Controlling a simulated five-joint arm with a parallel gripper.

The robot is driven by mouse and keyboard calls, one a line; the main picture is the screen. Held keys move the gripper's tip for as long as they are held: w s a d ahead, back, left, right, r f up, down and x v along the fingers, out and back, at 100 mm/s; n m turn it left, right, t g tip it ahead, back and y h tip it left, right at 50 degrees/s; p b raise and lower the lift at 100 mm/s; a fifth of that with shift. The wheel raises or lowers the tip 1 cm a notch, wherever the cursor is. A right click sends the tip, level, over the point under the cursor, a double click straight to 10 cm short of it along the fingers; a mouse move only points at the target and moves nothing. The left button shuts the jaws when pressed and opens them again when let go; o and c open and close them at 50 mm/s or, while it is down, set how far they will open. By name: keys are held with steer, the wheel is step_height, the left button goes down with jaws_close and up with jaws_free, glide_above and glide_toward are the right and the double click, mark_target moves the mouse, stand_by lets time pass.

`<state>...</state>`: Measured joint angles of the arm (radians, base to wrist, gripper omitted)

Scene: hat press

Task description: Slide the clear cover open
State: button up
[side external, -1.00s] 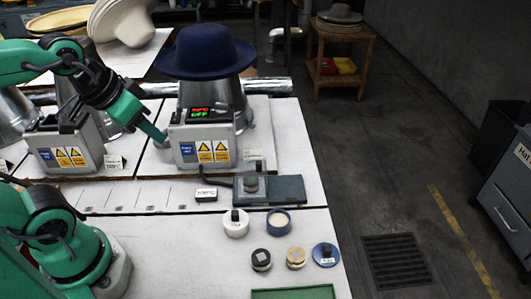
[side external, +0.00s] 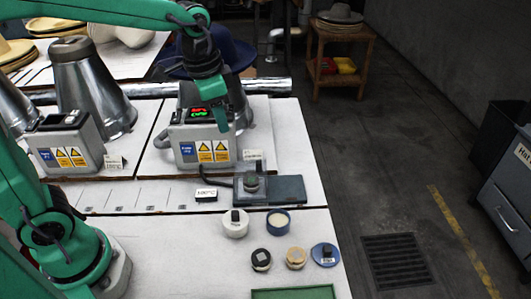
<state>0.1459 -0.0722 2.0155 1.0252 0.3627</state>
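A see-through cover (side external: 240,191) appears to stand over a round grey-green knob (side external: 250,181) on a dark base near the middle of the white bench. A flat dark green plate (side external: 287,189) extends to its right. The cover's exact edges are hard to make out. My green gripper (side external: 221,122) points down in front of the right control box, above and left of the cover and apart from it. Its fingers overlap in this view, so I cannot tell whether they are open or shut. I see nothing held in it.
The right control box (side external: 187,153) has a lit display and stands below the blue hat (side external: 238,50). A small 100°C card (side external: 206,194) lies left of the cover. Several round pots and weights, including a white one (side external: 235,230), stand in front. A green tray (side external: 292,293) lies nearest.

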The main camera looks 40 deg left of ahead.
mark_target(259, 162)
steer(key=w+d+f+m, duration=0.1)
steer(key=w+f, duration=0.1)
steer(key=w+d+f+m+g, duration=0.1)
steer(key=w+d+f, duration=0.1)
steer(key=w+d+f+m+g, duration=0.1)
steer(key=w+f, duration=0.1)
steer(key=w, duration=0.1)
steer(key=shift+d+f, duration=0.1)
steer(key=shift+d, duration=0.2)
steer(key=shift+f, duration=3.9)
jaws_close()
